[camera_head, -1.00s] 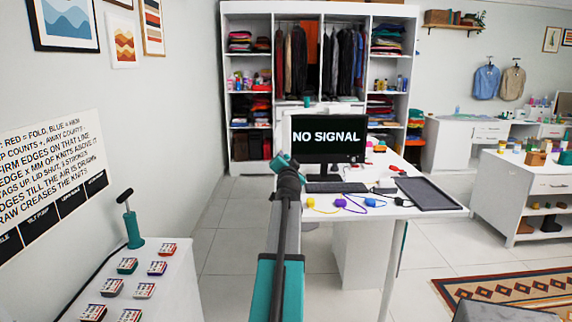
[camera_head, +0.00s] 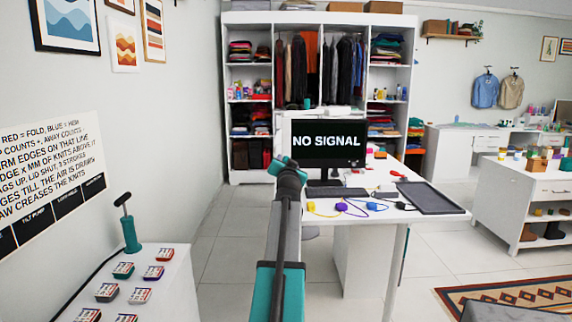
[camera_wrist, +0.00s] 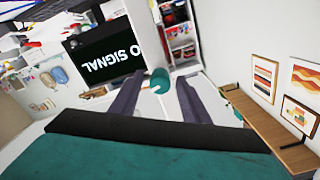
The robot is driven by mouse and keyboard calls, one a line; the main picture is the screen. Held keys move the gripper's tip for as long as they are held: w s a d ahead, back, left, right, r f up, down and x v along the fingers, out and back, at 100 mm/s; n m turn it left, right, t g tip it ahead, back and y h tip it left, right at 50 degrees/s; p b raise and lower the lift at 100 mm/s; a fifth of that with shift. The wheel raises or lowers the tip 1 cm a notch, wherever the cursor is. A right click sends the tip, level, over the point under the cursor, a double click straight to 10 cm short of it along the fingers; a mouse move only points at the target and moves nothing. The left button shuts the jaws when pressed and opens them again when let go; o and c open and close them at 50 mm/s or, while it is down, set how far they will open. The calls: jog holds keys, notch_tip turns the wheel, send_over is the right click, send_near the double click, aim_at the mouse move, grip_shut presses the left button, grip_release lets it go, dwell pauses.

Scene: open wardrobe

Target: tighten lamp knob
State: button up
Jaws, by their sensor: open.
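My gripper (camera_wrist: 160,87) shows in the wrist view with its two dark fingers apart. It is open. A teal rounded thing (camera_wrist: 159,75) shows between the fingertips or just beyond them. I cannot tell whether it is the lamp knob, or whether it touches a finger. In the head view my arm reaches toward the desk, and its far end hides part of the desk's left side. I cannot make out a lamp or a knob there.
The white desk (camera_head: 440,218) carries a "NO SIGNAL" monitor (camera_head: 328,143), a keyboard (camera_head: 337,192), coloured cables and a dark tray (camera_head: 430,198). A white cabinet (camera_head: 172,290) with a teal pump (camera_head: 131,236) stands at left. An open wardrobe (camera_head: 222,90) stands behind. Tiled floor lies clear between.

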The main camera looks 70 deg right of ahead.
jog(key=shift+c, duration=0.4)
grip_shut()
jog(key=shift+r+m+p, duration=0.1)
jog(key=shift+m+p, duration=2.35)
jog(key=shift+m, duration=0.15)
jog(key=shift+m+p, duration=2.05)
jog(key=shift+m, duration=0.05)
jog(key=shift+m+p, duration=1.35)
jog(key=shift+m, duration=0.35)
jog(key=shift+m+p, duration=1.25)
jog(key=shift+m, duration=0.95)
